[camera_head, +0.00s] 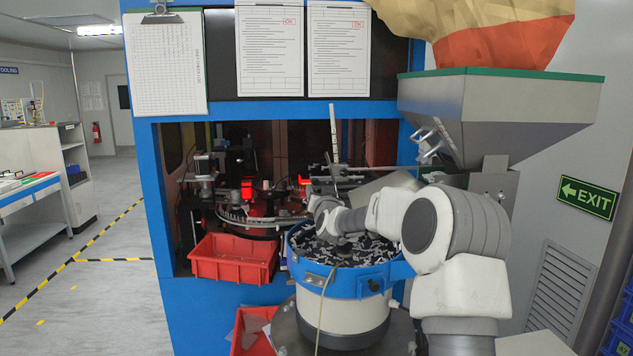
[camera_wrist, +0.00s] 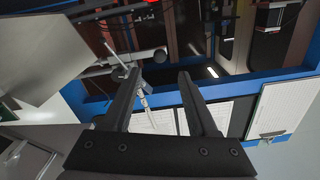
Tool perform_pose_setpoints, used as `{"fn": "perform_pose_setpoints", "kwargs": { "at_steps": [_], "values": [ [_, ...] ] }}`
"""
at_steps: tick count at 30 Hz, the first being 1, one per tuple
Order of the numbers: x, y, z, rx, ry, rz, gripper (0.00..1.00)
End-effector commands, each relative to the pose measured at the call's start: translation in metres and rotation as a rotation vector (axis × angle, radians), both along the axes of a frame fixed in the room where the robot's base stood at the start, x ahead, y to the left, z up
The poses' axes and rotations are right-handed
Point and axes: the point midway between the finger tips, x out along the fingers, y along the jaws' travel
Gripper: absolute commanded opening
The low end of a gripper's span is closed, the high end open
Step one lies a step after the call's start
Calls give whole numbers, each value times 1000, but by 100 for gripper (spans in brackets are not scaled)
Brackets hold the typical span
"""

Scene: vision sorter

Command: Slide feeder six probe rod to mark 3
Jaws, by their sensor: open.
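A thin upright grey rod (camera_head: 334,135), which looks like the probe rod, rises behind the bowl feeder (camera_head: 325,283). In the wrist view a slim pale rod (camera_wrist: 145,92) shows in the gap between my fingers, closer to the left one. Its depth relative to the fingertips cannot be told. My gripper (camera_wrist: 158,74) is open, with nothing visibly held. In the head view my wrist is over the back of the bowl and my fingers cannot be made out. Mark numbers are not readable.
A steel hopper (camera_head: 498,115) hangs at the right, above my arm. The blue machine frame (camera_head: 165,220) surrounds the opening. A red bin (camera_head: 233,258) is left of the bowl. Papers (camera_head: 338,48) hang above. The floor at left is clear.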

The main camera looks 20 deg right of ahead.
Motion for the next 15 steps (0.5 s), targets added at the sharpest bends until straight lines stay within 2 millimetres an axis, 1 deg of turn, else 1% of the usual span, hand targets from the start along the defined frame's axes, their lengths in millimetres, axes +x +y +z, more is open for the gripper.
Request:
{"fn": "perform_pose_setpoints", "kwargs": {
  "at_steps": [1, 6, 12, 15],
  "values": [
    [8, -1, 1, 1, 1, 0, 59],
    [31, -6, 1, 1, 1, 0, 59],
    [54, -11, 1, 0, 1, 0, 59],
    [63, -12, 1, 0, 0, 0, 59]
  ]
}}
